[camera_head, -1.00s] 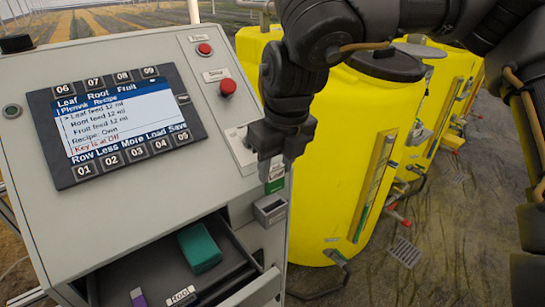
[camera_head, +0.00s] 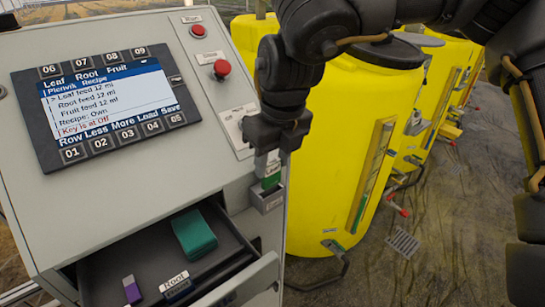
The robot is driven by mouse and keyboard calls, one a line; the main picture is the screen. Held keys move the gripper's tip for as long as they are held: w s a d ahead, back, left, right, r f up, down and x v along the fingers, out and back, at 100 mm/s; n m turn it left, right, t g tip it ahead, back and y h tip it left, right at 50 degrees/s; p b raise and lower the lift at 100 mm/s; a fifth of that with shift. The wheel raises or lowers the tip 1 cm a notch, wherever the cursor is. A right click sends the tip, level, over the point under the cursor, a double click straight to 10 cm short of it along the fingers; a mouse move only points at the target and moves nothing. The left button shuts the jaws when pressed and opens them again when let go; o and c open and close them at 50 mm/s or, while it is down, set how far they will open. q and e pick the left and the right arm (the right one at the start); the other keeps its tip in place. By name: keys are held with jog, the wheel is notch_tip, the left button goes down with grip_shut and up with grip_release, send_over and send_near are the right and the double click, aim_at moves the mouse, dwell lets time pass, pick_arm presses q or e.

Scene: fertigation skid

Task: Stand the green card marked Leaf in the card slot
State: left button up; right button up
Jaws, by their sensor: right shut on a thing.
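My right gripper (camera_head: 268,158) comes down from above at the right side of the grey cabinet, shut on the green card (camera_head: 271,180). The card is upright, with a pale upper part between the fingers and a green lower part below. Its lower end is at the mouth of the card slot (camera_head: 267,200), a small grey holder on the cabinet's side. I cannot tell how deep the card sits in it. The card's marking is too small to read. My left gripper is not in view.
An open drawer (camera_head: 262,277) below holds a green box (camera_head: 194,233), a card marked Root (camera_head: 175,284) and a purple item (camera_head: 132,290). The cabinet has a screen panel (camera_head: 100,105) and a red button (camera_head: 222,68). Yellow tanks (camera_head: 335,150) stand close behind my right gripper.

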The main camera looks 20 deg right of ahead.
aim_at(273, 177)
jog(key=shift+f+b, duration=1.75)
jog(key=shift+f, duration=0.75)
jog(key=o, duration=1.1)
jog(key=shift+o, duration=0.2)
notch_tip(273, 177, up, 11)
jog(key=s, duration=0.2)
jog(key=shift+d+f+b, duration=0.2)
jog(key=shift+d+b, duration=0.1)
jog(key=shift+d, duration=0.1)
